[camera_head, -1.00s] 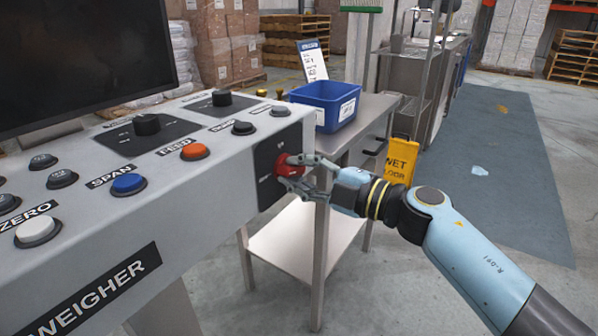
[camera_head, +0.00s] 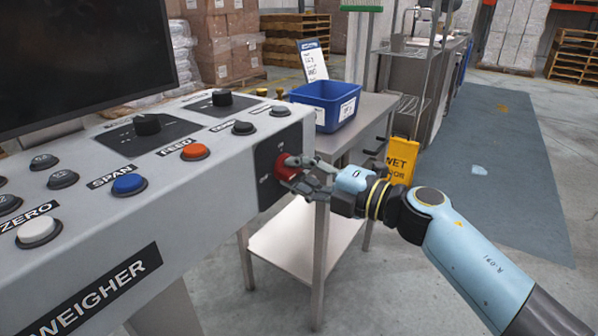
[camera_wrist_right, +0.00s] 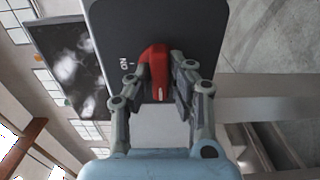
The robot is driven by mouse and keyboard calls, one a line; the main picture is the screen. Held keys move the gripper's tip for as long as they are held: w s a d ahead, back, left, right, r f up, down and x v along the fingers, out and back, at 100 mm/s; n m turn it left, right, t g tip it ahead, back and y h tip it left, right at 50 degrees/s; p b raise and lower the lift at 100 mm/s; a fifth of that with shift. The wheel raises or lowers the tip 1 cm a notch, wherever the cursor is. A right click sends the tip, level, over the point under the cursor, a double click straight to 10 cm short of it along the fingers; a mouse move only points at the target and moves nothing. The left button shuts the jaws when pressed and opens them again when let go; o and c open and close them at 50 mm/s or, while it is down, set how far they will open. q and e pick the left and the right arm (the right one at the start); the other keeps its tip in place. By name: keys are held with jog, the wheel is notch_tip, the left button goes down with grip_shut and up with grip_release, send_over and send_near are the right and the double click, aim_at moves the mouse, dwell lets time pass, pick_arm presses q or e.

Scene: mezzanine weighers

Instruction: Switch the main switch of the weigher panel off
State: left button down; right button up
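The weigher panel (camera_head: 215,165) is a light grey console on the left in the head view. Its main switch (camera_head: 283,168) is a red rotary handle on a black plate (camera_head: 266,157) on the panel's right end face. In the right wrist view the red handle (camera_wrist_right: 155,72) stands between the two fingers, near an "ON" mark. My right gripper (camera_head: 298,174) is at the switch, its fingers closed in on both sides of the handle (camera_wrist_right: 158,90). The fingers partly hide the handle in the head view. My left gripper is not in view.
A metal table (camera_head: 372,108) with a blue bin (camera_head: 325,104) stands just behind the panel end. A yellow wet-floor sign (camera_head: 401,160) stands beyond my right wrist. Buttons and knobs, such as the red FEED button (camera_head: 195,151), cover the panel top. A dark screen (camera_head: 80,55) rises at left.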

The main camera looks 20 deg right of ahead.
jog(key=o, duration=0.4)
jog(key=shift+o, duration=0.2)
jog(key=v, duration=1.2)
jog(key=shift+s+f, duration=0.1)
